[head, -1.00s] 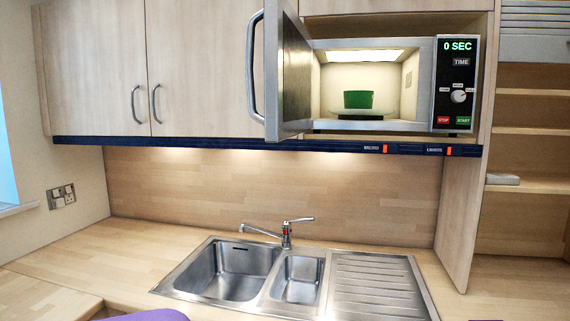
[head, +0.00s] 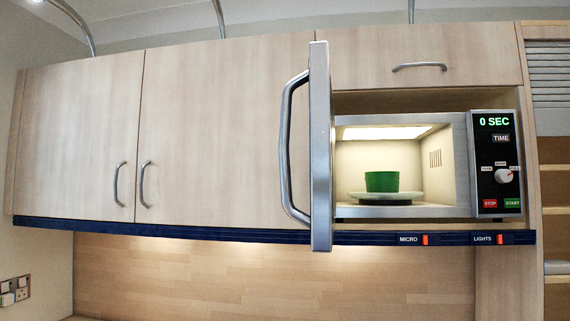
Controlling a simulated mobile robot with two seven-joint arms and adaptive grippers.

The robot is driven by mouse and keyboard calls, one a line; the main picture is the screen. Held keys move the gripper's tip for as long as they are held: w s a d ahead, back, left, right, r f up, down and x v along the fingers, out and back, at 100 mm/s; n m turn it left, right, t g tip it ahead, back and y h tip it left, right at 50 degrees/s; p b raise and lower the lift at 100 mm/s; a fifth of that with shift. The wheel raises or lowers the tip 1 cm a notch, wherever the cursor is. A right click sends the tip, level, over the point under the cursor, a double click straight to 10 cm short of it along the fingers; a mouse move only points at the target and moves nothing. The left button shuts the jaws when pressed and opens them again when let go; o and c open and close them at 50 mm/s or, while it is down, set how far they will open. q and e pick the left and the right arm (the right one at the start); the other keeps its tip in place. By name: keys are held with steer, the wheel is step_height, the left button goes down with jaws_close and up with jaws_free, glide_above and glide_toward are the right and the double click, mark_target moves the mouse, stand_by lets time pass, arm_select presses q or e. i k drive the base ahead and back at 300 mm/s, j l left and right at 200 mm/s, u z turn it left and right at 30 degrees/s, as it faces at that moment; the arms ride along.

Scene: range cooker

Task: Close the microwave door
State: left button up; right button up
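The microwave (head: 460,160) sits in a wall-cabinet recess on the right, its inside lit. Its door (head: 320,150) stands wide open at the left side, seen nearly edge-on and sticking out toward me. A curved metal handle (head: 287,150) is on the door's left face. A green cup (head: 381,181) stands on the plate (head: 385,197) inside the microwave. The panel reads 0 SEC. Neither of my grippers is in view.
Wooden wall cabinets (head: 80,140) with metal handles lie left of the microwave. A dark blue rail (head: 200,231) with MICRO and LIGHTS switches runs below. Open shelves (head: 556,185) are at the far right. The space before the door looks clear.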

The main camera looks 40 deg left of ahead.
mark_target(322, 221)
steer(key=i+j+u, duration=0.15)
steer(key=j, duration=0.2)
steer(key=j+u, duration=0.15)
steer(key=j, duration=0.25)
steer(key=i+j+u, duration=0.15)
steer(key=k+j+z, duration=0.15)
steer(key=k+z, duration=0.15)
steer(key=k, duration=0.15)
steer(key=k+j+z, duration=0.1)
steer(key=k+z, duration=0.25)
steer(key=k, duration=0.15)
steer(key=i, duration=0.5)
